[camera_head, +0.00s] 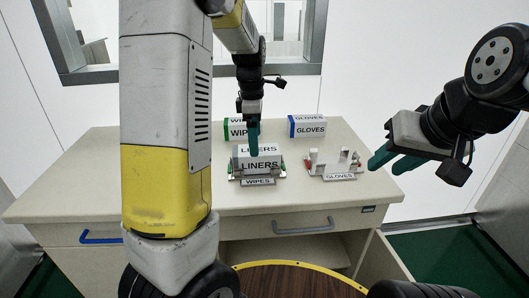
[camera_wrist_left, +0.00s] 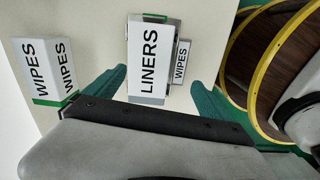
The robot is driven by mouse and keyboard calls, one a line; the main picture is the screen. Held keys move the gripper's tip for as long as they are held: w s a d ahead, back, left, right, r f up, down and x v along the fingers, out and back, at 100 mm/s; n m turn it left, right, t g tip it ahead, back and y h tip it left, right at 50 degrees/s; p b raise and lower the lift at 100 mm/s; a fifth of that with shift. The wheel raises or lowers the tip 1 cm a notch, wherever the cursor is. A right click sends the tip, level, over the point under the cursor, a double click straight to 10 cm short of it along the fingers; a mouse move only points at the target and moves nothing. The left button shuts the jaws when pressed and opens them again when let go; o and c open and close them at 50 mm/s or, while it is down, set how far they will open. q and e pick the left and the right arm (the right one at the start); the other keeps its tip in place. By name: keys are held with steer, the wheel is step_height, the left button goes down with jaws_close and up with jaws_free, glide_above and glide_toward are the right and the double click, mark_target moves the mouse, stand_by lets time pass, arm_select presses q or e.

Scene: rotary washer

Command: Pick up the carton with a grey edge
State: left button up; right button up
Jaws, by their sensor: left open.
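The LINERS carton (camera_head: 260,165) is white and sits in a small holder labelled WIPES (camera_head: 258,181) on the table. In the left wrist view the carton (camera_wrist_left: 148,60) shows a grey edge (camera_wrist_left: 146,100) at its end nearest the gripper. My left gripper (camera_head: 254,140) points down above the carton. In its wrist view the left gripper (camera_wrist_left: 156,92) is open, with one teal finger on each side of the carton's near end. Whether they touch it cannot be told. My right gripper (camera_head: 391,163) is open and empty at the table's right edge.
A green-edged WIPES carton (camera_head: 235,131) and a blue-edged GLOVES carton (camera_head: 307,127) stand behind. A holder labelled GLOVES (camera_head: 338,170) stands to the right without a carton. The table's left part (camera_head: 80,175) is clear.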

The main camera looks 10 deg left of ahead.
mark_target(256, 158)
arm_select(q)
steer(key=shift+w+d+f+n, duration=0.1)
steer(key=shift+w+f+n, duration=0.3)
steer(key=shift+w+f, duration=0.45)
steer(key=shift+w, duration=0.1)
steer(key=shift+n, duration=0.3)
steer(key=f, duration=0.7)
steer(key=shift+w+a+f, duration=0.15)
steer(key=shift+a+f, duration=0.1)
steer(key=shift+f, duration=0.05)
steer(key=c, duration=1.8)
steer(key=shift+r, duration=8.55)
